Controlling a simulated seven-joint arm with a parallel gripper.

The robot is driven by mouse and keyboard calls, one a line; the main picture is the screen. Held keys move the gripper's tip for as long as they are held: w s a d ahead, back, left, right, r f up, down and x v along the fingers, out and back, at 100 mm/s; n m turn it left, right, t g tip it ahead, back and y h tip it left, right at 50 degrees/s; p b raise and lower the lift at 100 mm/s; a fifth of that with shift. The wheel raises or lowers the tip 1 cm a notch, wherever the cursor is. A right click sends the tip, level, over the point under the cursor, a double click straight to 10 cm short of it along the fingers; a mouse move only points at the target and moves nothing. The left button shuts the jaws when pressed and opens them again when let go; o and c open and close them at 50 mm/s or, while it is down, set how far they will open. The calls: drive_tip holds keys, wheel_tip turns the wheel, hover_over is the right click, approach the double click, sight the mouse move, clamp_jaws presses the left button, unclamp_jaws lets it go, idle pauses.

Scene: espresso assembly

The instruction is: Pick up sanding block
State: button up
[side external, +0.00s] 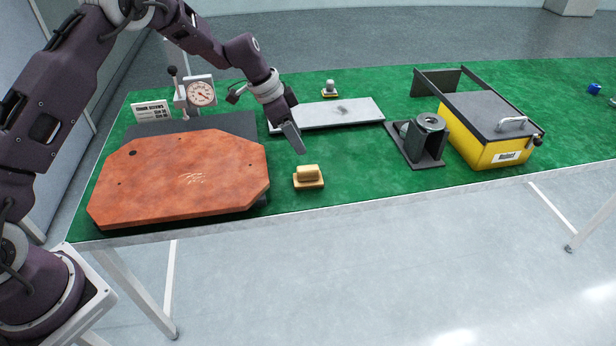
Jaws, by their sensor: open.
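The sanding block (308,177) looks like a small tan block with a raised grip on a flat base. It lies on the green table top near the front edge, right of the orange-brown board. My gripper (297,145) is open and empty. In the picture its fingertips appear just above and slightly left of the block, apart from it. The exact height of the fingers over the block is hard to judge from this one view.
The orange-brown board (180,180) lies left of the block. A dial gauge (201,93) and a grey plate (340,113) are behind. A dark cylinder on a stand (428,130) and a yellow box (490,145) stand right. The green table top (365,170) is clear between block and stand.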

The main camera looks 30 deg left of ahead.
hover_over(308, 168)
drive_tip(key=s+a, duration=0.2)
drive_tip(key=shift+m, duration=0.3)
drive_tip(key=f, duration=0.5)
drive_tip(key=shift+w+a+f, duration=0.1)
drive_tip(key=shift+w+f, duration=0.1)
drive_tip(key=shift+f, duration=0.1)
drive_tip(key=x, duration=0.7)
drive_tip(key=shift+s, duration=0.1)
clamp_jaws()
